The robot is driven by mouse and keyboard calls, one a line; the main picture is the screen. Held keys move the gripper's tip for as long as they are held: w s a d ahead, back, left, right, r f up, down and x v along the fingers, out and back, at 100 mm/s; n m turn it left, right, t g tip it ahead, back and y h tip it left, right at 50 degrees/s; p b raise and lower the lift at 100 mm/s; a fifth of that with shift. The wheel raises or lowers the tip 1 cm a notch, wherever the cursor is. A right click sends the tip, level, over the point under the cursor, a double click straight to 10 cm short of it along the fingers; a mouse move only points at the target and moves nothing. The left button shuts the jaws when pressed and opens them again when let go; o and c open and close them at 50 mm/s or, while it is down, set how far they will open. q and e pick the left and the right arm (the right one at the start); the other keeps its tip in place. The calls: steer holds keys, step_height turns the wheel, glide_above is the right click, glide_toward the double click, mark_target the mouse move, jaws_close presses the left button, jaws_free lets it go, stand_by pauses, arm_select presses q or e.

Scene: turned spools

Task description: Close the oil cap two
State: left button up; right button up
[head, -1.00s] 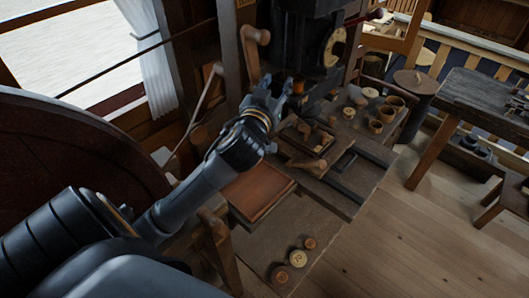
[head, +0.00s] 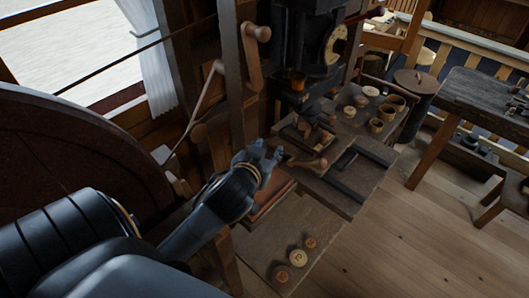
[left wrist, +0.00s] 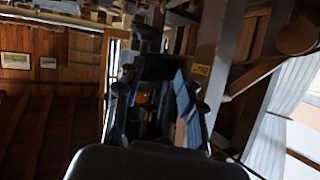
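My left gripper (head: 267,154) is in the middle of the head view, above a reddish-brown board, with its two fingers apart and nothing between them. In the left wrist view its fingers (left wrist: 160,95) also stand apart. An amber cup-like part (head: 298,82) sits on the dark machine, up and right of the gripper; an amber spot also shows between the fingers in the left wrist view (left wrist: 142,98). I cannot tell which part is oil cap two, or whether it is open. My right gripper is not in view.
Several wooden cups and discs (head: 376,125) stand on the bench right of the machine. A wooden lever (head: 253,55) rises behind the gripper.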

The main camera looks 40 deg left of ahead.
arm_select(q)
steer(key=s+d+f+m+g+h, duration=0.1)
steer(key=s+d+f+g, duration=0.1)
steer(key=f, duration=0.4)
steer(key=s+d+f+g+h, duration=0.1)
steer(key=s+f+g, duration=0.1)
steer(key=f, duration=0.5)
steer(key=shift+s+d+m+b, duration=0.3)
steer(key=shift+s+d+m, duration=0.1)
steer(key=shift+s, duration=0.35)
steer(key=shift+a, duration=0.1)
